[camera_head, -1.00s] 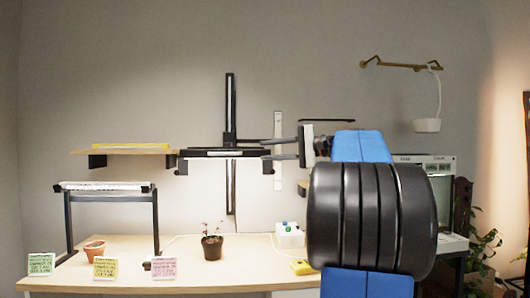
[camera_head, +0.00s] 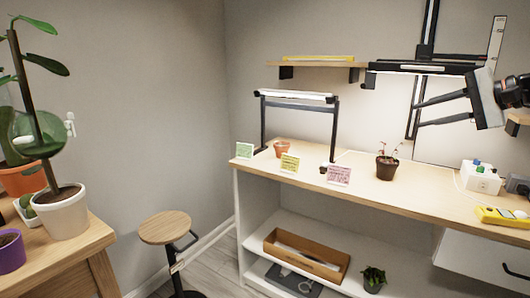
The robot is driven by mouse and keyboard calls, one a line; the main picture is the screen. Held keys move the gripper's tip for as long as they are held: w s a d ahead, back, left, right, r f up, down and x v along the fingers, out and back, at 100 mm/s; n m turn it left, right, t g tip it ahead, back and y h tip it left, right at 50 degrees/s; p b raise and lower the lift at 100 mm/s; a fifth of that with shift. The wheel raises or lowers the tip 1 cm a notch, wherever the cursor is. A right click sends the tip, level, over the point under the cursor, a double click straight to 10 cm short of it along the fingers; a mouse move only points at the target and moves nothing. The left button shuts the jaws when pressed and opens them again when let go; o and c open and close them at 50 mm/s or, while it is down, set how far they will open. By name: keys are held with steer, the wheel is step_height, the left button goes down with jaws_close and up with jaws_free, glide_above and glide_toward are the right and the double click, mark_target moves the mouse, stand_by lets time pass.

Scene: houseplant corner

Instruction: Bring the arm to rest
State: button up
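My gripper (camera_head: 417,114) is at the upper right of the head view, pointing left. Its two dark fingers are spread apart with nothing between them, so it is open and empty. The grey palm and the black wrist of my arm run off the right edge. The gripper shows in front of the wall and the black upright post, above the workbench (camera_head: 345,170). The rest of my arm is out of view.
A potted seedling (camera_head: 388,166), a small terracotta pot (camera_head: 282,147), note cards (camera_head: 289,163), a white socket box (camera_head: 480,177) and a yellow meter (camera_head: 503,217) are on the bench. A stool (camera_head: 165,228) and a plant table (camera_head: 70,262) stand left.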

steer(key=s+a+f+n+g+h, duration=0.1)
steer(key=s+a+f, duration=0.2)
steer(key=a+f, duration=0.15)
steer(key=s+a+f+n+g, duration=0.1)
steer(key=s+a+f+g, duration=0.1)
steer(key=a+f, duration=0.25)
steer(key=s+a+f+n+h, duration=0.1)
steer(key=s+f+n+h, duration=0.1)
steer(key=s+f, duration=0.4)
steer(key=s+a+f+n+g+h, duration=0.1)
steer(key=s+a+f+n+h, duration=0.1)
steer(key=s+f+n, duration=0.2)
steer(key=s+a+f+n+g+h, duration=0.1)
steer(key=s+f+n+h, duration=0.2)
steer(key=s+f, duration=0.7)
step_height(320, 180, down, 6)
steer(key=shift+a+n, duration=0.3)
steer(key=shift+n, duration=0.1)
steer(key=shift+d, duration=0.1)
